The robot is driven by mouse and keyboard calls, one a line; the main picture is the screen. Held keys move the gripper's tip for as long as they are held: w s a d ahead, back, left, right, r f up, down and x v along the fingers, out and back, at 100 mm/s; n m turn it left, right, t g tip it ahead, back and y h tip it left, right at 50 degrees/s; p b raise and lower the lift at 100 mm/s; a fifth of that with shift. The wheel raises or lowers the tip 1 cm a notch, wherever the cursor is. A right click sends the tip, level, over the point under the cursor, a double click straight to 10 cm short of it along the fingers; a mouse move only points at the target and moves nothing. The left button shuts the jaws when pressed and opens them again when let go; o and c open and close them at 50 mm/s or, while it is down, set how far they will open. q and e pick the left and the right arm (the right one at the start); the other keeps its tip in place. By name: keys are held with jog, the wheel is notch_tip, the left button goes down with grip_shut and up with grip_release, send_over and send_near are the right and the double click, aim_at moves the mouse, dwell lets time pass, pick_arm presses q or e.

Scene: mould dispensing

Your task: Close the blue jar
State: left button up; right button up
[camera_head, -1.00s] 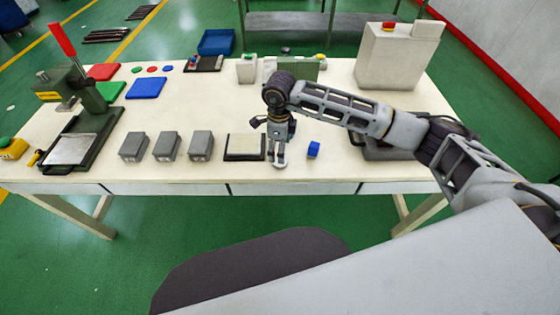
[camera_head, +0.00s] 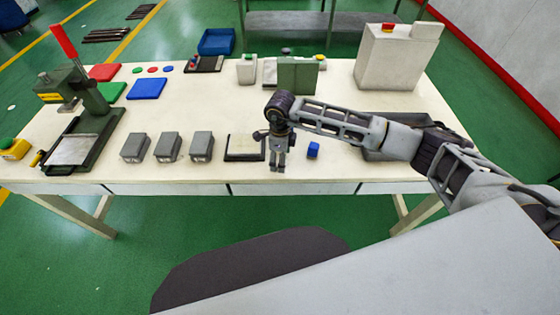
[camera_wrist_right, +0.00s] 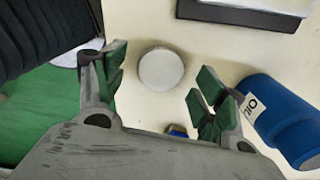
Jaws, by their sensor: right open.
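My right gripper (camera_head: 278,167) points down over the table's front part, fingers apart and empty. Between and a little beyond its fingertips in the wrist view (camera_wrist_right: 158,95) is a round white disc (camera_wrist_right: 160,68), perhaps the lid. A small blue piece (camera_wrist_right: 177,130) is mostly hidden behind the gripper body. My left gripper is out of view.
A red-handled press (camera_head: 75,95) stands at the far left. A large pale box (camera_head: 395,57) is at the back right. The table middle (camera_head: 195,112) is clear.

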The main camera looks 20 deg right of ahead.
jog(key=shift+f, duration=0.5)
jog(key=c, duration=0.8)
